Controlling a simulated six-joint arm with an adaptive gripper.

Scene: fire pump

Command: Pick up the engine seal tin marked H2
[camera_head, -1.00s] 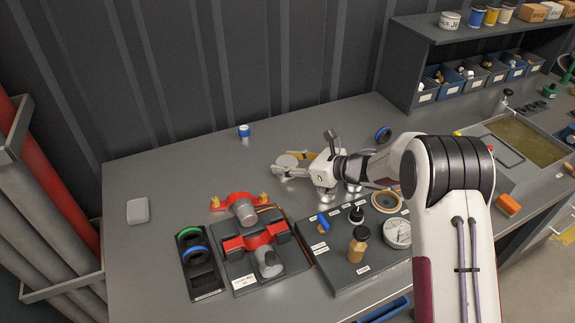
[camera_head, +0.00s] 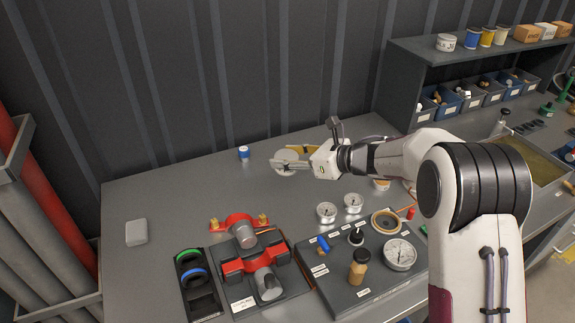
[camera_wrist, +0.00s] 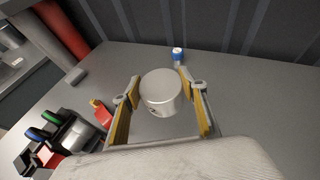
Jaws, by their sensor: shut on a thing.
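A round silver-grey tin (camera_wrist: 160,88) sits between the two yellow-padded fingers of my gripper (camera_wrist: 160,108) in the wrist view. In the head view the tin (camera_head: 286,156) shows as a pale disc at my gripper (camera_head: 290,160), over the back middle of the bench. The gripper is shut on it. The tin seems to be held above the bench, but the gap is hard to judge. Its top looks plain, and I cannot read any H2 mark on it.
Two small gauges (camera_head: 327,212) stand behind a dark board (camera_head: 338,278) with a large gauge and brown bottle. A red clamp assembly (camera_head: 248,262) is left of it. The bench's left side is mostly clear.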

